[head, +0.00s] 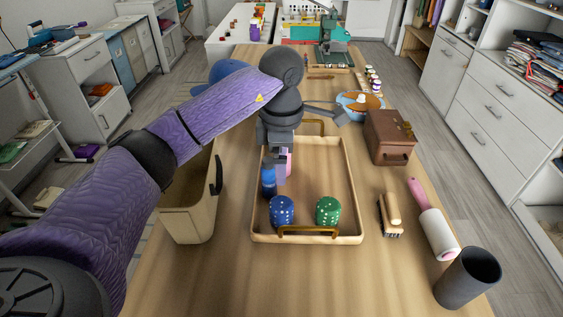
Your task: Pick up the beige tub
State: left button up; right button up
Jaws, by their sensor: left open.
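The beige tub (188,224) stands on the wooden table, left of the wooden tray. A dark handle shows on its right side, and my left arm covers much of its top and left side. My left gripper (281,172) points down over the tray, to the right of the tub and apart from it. It is open, with a blue bottle-like object (268,183) and a small pink object right by its fingers. I cannot tell whether it touches them. My right gripper is not in view.
The wooden tray (347,190) holds a blue die (282,210) and a green die (328,211). To its right are a brown box (389,138), a brush (390,214), a lint roller (437,232) and a dark cup (468,278). The table's near middle is clear.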

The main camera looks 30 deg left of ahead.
aim_at(188, 209)
jog(key=u, duration=1.75)
jog(key=k, duration=0.5)
